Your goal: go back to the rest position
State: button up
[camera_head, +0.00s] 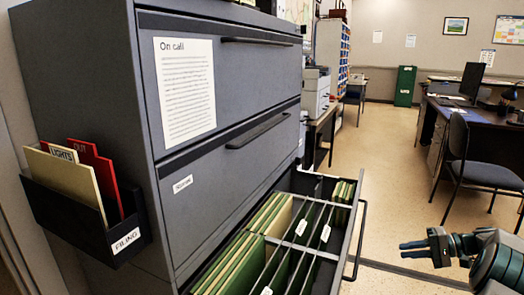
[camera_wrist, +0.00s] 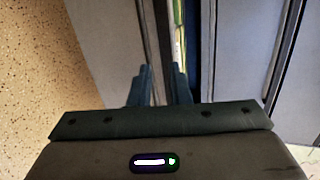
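My gripper (camera_head: 405,249) is in the lower right of the head view, pointing left, apart from the open drawer (camera_head: 361,215) and its handle. In the wrist view its two fingers (camera_wrist: 162,72) stand a little apart with nothing between them. The gripper is open and empty. The grey filing cabinet (camera_head: 75,70) fills the left of the head view. Its lower drawer is pulled out and holds green and cream hanging folders (camera_head: 240,262) with white tabs.
A black wall holder (camera_head: 75,222) marked FILING holds a cream and a red folder on the cabinet's side. A printer (camera_head: 316,92) stands behind. A chair (camera_head: 480,172) and desk (camera_head: 485,122) are at the right. The floor (camera_head: 385,165) between is clear.

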jog(key=s+a+r+n+g+h+p, duration=0.1)
jog(key=s+a+r+g+h+p, duration=0.15)
jog(key=a+r+p, duration=0.55)
jog(key=s+a+r+g+h+p, duration=0.2)
jog(key=s+a+r+h+p, duration=0.15)
jog(key=a+r, duration=0.9)
jog(key=s+a+r+n+h+p, duration=0.1)
jog(key=s+a+r+h+p, duration=0.1)
jog(key=s+r+p, duration=0.3)
jog(key=s+a+r+n+t+h+p, duration=0.1)
jog(key=s+a+r+h+p, duration=0.1)
jog(key=s+a+r+p, duration=0.3)
jog(key=s+a+r+n+t+h+p, duration=0.1)
jog(key=s+a+r+p, duration=0.3)
jog(key=s, duration=0.7)
jog(key=shift+s+r+n+h+p, duration=0.4)
jog(key=shift+r+n+h+p, duration=0.1)
jog(key=shift+h+p, duration=0.5)
jog(key=shift+a, duration=0.15)
